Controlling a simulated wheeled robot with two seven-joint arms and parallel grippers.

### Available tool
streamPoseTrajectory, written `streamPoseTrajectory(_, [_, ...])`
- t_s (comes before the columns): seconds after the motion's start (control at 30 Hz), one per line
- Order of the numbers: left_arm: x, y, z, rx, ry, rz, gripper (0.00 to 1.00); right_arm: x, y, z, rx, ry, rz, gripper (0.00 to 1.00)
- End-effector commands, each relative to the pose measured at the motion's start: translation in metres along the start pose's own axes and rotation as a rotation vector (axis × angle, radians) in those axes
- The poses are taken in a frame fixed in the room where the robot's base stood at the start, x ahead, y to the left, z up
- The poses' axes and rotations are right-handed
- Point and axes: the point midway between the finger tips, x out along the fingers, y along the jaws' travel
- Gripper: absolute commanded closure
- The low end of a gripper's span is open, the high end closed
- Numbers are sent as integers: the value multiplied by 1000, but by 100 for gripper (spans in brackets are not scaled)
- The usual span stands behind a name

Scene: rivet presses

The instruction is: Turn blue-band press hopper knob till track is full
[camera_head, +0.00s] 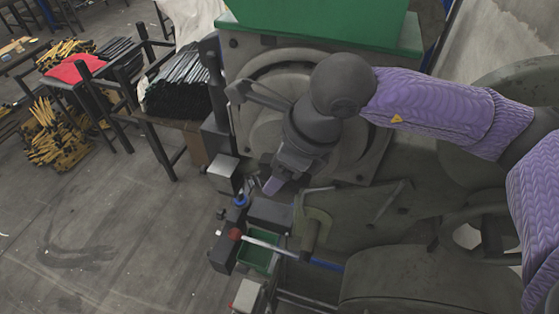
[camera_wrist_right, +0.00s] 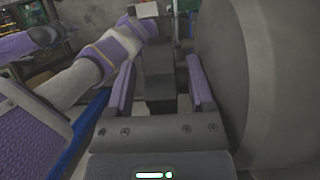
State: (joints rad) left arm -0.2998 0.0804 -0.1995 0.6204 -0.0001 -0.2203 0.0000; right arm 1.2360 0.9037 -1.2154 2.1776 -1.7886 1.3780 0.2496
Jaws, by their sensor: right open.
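My right gripper (camera_head: 282,182) hangs in front of the large dark press (camera_head: 352,162), low on its left side, above the small parts at the press front. In the right wrist view the gripper (camera_wrist_right: 160,82) is open, with a purple finger on each side. A dark block (camera_wrist_right: 159,92) shows between the fingers, but I cannot tell whether they touch it. A small blue ring (camera_head: 240,201) sits just left of the gripper. A blue strip (camera_head: 326,264) runs lower down. I cannot make out the hopper knob or the track for certain. My left gripper does not show.
A red ball-ended lever (camera_head: 234,234) and a green bin (camera_head: 258,256) stand below the gripper. A green cover (camera_head: 325,28) tops the machine. A bench with black rods (camera_head: 180,92) is at the upper left. The floor (camera_head: 90,235) at the left is clear.

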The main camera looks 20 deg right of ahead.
Motion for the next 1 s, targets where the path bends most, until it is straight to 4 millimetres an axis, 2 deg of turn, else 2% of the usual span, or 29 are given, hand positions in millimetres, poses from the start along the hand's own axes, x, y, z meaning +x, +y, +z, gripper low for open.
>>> streamPoseTrajectory(0.17, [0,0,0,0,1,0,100,1,0,0,0,0,0,32])
streamPoseTrajectory(0.2, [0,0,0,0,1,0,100,1,0,0,0,0,0,36])
streamPoseTrajectory(0.5, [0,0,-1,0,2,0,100,0,0,0,0,0,0,99])
streamPoseTrajectory(0.67, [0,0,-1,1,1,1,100,0,0,0,0,1,0,100])
streamPoseTrajectory(0.87, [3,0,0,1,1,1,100,2,0,1,-1,120,1,100])
streamPoseTrajectory(1.0, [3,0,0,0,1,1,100,1,0,1,-1,136,1,100])
